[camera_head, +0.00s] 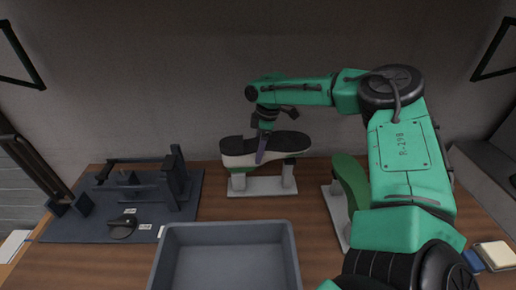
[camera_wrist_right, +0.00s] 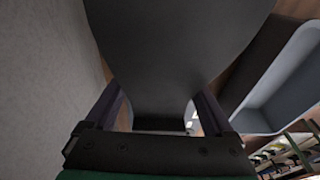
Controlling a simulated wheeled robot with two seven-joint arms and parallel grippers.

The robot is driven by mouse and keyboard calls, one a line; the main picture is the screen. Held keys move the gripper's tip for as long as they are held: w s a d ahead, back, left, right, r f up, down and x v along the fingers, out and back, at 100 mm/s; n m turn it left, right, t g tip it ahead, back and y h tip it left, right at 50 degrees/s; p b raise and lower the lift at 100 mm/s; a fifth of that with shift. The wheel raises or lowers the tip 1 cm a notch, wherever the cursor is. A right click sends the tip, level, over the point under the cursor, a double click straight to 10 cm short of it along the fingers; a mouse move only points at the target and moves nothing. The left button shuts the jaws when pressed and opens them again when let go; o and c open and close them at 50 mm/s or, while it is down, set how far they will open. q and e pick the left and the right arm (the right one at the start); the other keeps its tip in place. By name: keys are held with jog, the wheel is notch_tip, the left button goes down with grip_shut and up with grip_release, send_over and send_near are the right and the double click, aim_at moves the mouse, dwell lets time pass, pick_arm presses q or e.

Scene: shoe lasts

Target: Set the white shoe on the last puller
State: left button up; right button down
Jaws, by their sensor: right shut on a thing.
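The white shoe (camera_head: 237,160) is sole up, with its dark sole on top, over the two posts of a pale stand (camera_head: 262,187) at the back middle. It appears to rest on them; I cannot tell whether there is a small gap. My right gripper (camera_head: 262,155) reaches down from above and is shut on the shoe around its narrow middle. In the right wrist view the dark sole (camera_wrist_right: 180,45) fills the space between the fingers (camera_wrist_right: 155,112). The last puller, a dark frame with posts and a bar (camera_head: 172,182), stands on the left. My left gripper is not in view.
The puller stands on a dark mat (camera_head: 70,228) with a small dark round item (camera_head: 122,227) and labels. An empty grey bin (camera_head: 228,226) is front middle. A green shoe (camera_head: 350,178) on another stand is right of the white shoe, beside my right arm. A wall stands behind.

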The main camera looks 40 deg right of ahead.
jog(key=shift+r+p, duration=3.55)
jog(key=shift+r, duration=1.85)
jog(key=shift+p, duration=0.55)
jog(key=shift+w+g, duration=0.1)
jog(key=shift+g, duration=0.2)
jog(key=shift+m, duration=0.3)
